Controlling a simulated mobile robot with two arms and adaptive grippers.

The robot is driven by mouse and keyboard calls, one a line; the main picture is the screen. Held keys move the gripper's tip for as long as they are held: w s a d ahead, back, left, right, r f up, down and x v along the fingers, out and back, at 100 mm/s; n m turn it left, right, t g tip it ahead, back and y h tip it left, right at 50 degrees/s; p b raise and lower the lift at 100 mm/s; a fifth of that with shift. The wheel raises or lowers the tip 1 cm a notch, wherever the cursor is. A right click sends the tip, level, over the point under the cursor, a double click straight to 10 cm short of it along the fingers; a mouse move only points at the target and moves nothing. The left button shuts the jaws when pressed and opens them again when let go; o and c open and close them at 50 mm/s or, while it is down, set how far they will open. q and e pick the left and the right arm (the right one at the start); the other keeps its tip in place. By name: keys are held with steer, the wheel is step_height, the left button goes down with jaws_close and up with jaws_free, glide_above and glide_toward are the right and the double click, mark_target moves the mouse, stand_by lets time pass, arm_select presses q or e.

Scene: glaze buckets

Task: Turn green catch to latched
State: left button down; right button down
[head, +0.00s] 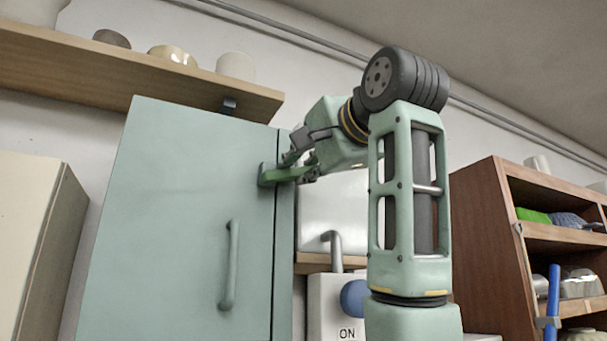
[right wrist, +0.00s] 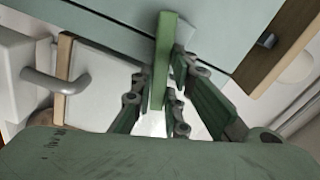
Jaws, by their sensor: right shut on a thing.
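The green catch (head: 278,174) sits at the upper right edge of a pale green cabinet door (head: 175,215). It reaches from the door across the edge towards my gripper, lying about level in the head view. My right gripper (head: 300,168) is shut on its free end. In the right wrist view the catch (right wrist: 164,60) is a green bar between my fingers (right wrist: 172,92), with the cabinet behind it. Whether it is latched cannot be told. My left gripper is not in view.
A vertical handle (head: 230,265) is on the door. A wooden shelf (head: 150,75) with pots hangs above. A box marked ON with a blue knob (head: 355,298) stands right of the cabinet. A brown shelf unit (head: 490,240) stands at the far right.

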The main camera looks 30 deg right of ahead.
steer(key=shift+f+m+b, duration=0.2)
steer(key=shift+m+b, duration=0.2)
steer(key=shift+m, duration=1.3)
steer(key=c, duration=1.7)
jaws_free()
steer(key=shift+s+d, duration=0.1)
steer(key=shift+d, duration=0.05)
steer(key=s, duration=0.7)
steer(key=shift+s+a, duration=0.2)
steer(key=shift+a, duration=0.05)
